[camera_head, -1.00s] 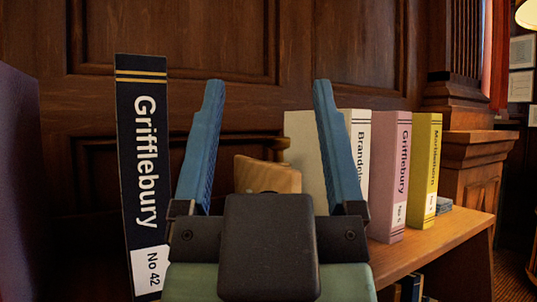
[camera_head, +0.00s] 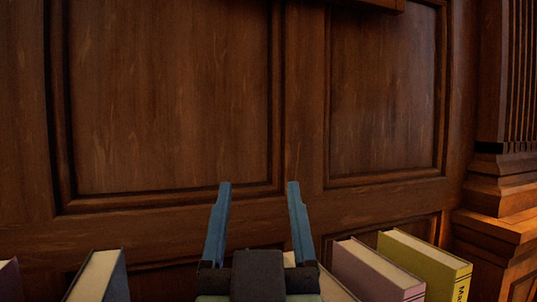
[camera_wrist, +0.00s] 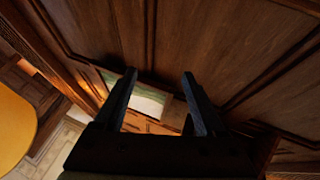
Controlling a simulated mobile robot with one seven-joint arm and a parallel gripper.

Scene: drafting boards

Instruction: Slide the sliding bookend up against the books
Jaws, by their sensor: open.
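My gripper (camera_head: 258,184) is open, its two blue fingers pointing up in front of the wood panelling, with nothing between the tips. The sliding bookend cannot be made out in the head view; my gripper hides the middle of the row. To the right stand a pink book (camera_head: 376,270) and a yellow book (camera_head: 428,264), with a pale book partly hidden beside my gripper. A dark book (camera_head: 100,276) stands to the left. In the wrist view, my gripper (camera_wrist: 160,74) is open above a blurred pale and green patch (camera_wrist: 148,98) that I cannot identify.
The wood-panelled wall (camera_head: 170,100) fills the back. A wooden pillar base (camera_head: 502,215) stands at the right. A purple book edge (camera_head: 9,280) shows at far left. A yellow rounded thing (camera_wrist: 14,125) shows at the wrist view's left.

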